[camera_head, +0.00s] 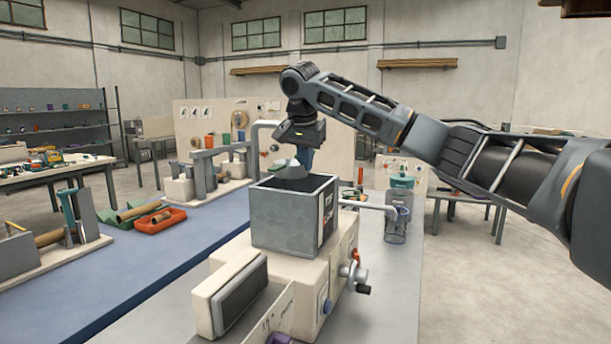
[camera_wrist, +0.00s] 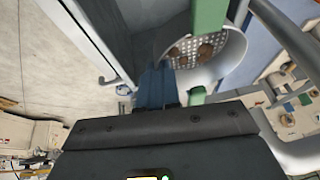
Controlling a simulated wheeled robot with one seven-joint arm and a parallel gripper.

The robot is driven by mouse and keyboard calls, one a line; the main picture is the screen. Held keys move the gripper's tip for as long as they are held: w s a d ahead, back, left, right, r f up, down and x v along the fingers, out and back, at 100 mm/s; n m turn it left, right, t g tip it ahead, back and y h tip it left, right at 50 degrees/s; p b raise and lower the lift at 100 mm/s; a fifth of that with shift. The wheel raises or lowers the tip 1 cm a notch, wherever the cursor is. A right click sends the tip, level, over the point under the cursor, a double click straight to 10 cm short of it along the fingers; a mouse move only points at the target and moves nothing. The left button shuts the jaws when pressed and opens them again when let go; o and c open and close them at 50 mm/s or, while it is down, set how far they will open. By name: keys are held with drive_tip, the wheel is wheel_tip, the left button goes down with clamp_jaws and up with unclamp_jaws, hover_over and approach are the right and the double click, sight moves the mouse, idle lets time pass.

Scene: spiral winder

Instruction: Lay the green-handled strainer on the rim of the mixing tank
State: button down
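The mixing tank (camera_head: 283,222) is a grey, open-topped square box in the middle of the head view. The strainer (camera_head: 288,171) shows as a small pale bowl above the far left part of its rim. In the wrist view the strainer (camera_wrist: 233,58) is a perforated metal bowl with brown lumps inside and green parts at its top and near the fingers. My gripper (camera_head: 306,160) points down beside the bowl. Its blue fingers (camera_wrist: 157,87) are close together and look shut on the strainer; the grip itself is partly hidden. I cannot tell whether the strainer touches the rim.
A pale machine body (camera_head: 275,278) with a valve carries the tank. A curved pipe (camera_head: 258,140) rises behind it. A clear vessel (camera_head: 397,225) stands under a spout at the right.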

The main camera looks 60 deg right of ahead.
sight(306, 175)
drive_tip(key=shift+f, duration=2)
drive_tip(key=c, duration=1.4)
unclamp_jaws()
drive_tip(key=shift+f, duration=0.1)
drive_tip(key=shift+o, duration=0.2)
drive_tip(key=v, duration=1.2)
